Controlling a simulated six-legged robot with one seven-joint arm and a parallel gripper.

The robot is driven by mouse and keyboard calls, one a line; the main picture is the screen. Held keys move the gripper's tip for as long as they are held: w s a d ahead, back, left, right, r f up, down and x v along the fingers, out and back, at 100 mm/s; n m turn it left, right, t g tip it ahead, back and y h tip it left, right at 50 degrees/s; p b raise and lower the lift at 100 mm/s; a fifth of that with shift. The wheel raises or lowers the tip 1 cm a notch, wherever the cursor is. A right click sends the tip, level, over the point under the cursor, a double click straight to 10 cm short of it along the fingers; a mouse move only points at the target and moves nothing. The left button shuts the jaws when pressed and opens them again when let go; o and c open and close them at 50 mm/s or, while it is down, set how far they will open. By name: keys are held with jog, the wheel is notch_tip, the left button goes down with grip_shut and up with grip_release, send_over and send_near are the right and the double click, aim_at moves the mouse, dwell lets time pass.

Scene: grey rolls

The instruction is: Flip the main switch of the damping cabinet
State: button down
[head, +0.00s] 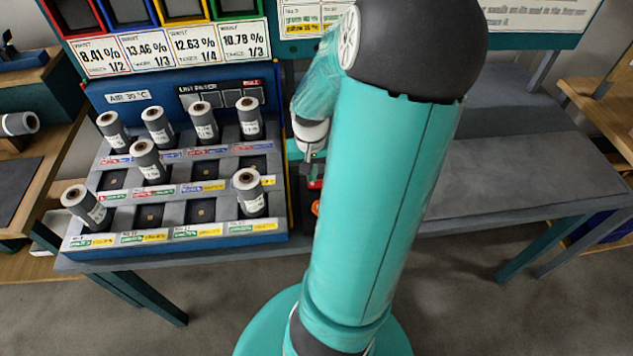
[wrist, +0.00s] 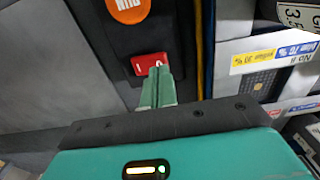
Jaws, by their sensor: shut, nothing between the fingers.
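The main switch is a red rocker (wrist: 149,64) with white marks on a dark panel, seen in the wrist view just beyond my fingertips. My gripper (wrist: 158,72) is shut and empty, its green fingers together at the right half of the rocker. They overlap it in the picture; whether they touch it I cannot tell. In the head view a small red part of the switch (head: 315,184) shows beside my arm, below my gripper (head: 308,160). The damping cabinet (head: 178,220) is the blue unit with the sloped rack; my arm hides part of its right side.
Several grey rolls (head: 203,121) stand in the rack left of my arm. The grey bench top (head: 530,175) to the right is clear. A sign board (head: 540,20) stands behind.

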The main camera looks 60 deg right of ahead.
jog(key=shift+f, duration=1)
dwell(0.7)
jog(key=shift+r, duration=3.55)
